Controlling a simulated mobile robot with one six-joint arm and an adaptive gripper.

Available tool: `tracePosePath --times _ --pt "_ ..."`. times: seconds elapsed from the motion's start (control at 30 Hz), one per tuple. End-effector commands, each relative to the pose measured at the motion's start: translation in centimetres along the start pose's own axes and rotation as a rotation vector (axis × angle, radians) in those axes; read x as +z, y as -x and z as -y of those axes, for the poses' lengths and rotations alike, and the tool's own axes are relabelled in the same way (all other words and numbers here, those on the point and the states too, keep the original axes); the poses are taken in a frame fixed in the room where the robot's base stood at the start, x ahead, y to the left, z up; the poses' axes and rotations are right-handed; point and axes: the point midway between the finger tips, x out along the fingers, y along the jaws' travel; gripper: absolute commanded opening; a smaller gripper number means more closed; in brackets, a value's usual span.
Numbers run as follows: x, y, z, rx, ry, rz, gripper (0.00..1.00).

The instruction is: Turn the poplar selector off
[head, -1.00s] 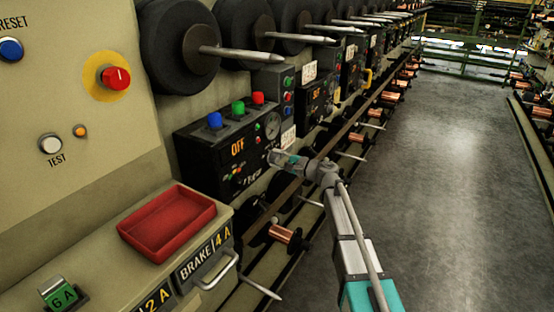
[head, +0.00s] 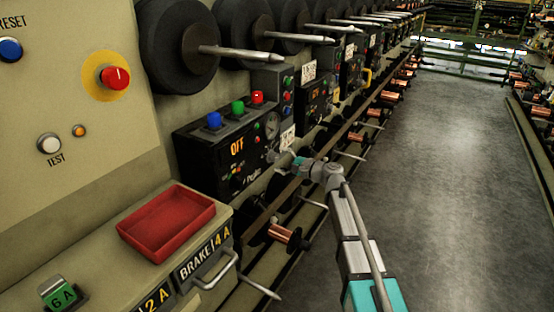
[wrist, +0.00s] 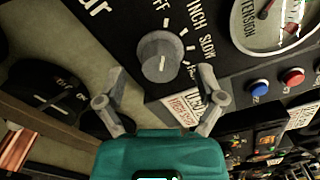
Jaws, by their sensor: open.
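The selector is a round grey knob (wrist: 160,57) on a black panel, with OFF, INCH, SLOW and a partly cut-off label around it in the wrist view. Only the letters "ar" of the panel's name show there. I cannot tell surely which mark the knob points to. My gripper (wrist: 161,72) is open and empty, its fingers apart on either side of the knob's lower edge, and no contact shows. In the head view my gripper (head: 285,157) is at the right end of the nearest black control box (head: 205,158), whose amber display reads OFF.
A tension gauge (wrist: 275,22), a blue button (wrist: 257,88) and a red button (wrist: 293,76) are right of the knob. A rail with copper spools (head: 285,234) runs below the boxes. A red tray (head: 168,222) sits on the near ledge. The aisle floor (head: 430,180) is clear.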

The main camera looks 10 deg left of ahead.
Motion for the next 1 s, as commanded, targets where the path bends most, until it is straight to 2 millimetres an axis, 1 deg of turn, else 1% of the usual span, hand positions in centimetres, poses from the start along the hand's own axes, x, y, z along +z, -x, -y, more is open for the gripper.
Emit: tracePosePath --times 0.03,0.3,0.53,0.73,1.0 --pt "0.1 0.8 -0.1 0.000 0.000 -0.001 0.87" --pt "0.1 5.1 -0.1 -0.001 0.000 -0.002 0.87" --pt "0.1 8.4 -0.1 0.000 0.000 -0.001 0.87" --pt "0.1 9.8 0.0 0.001 0.000 0.000 0.87" --pt "0.0 10.0 0.0 0.001 0.000 0.001 0.87"
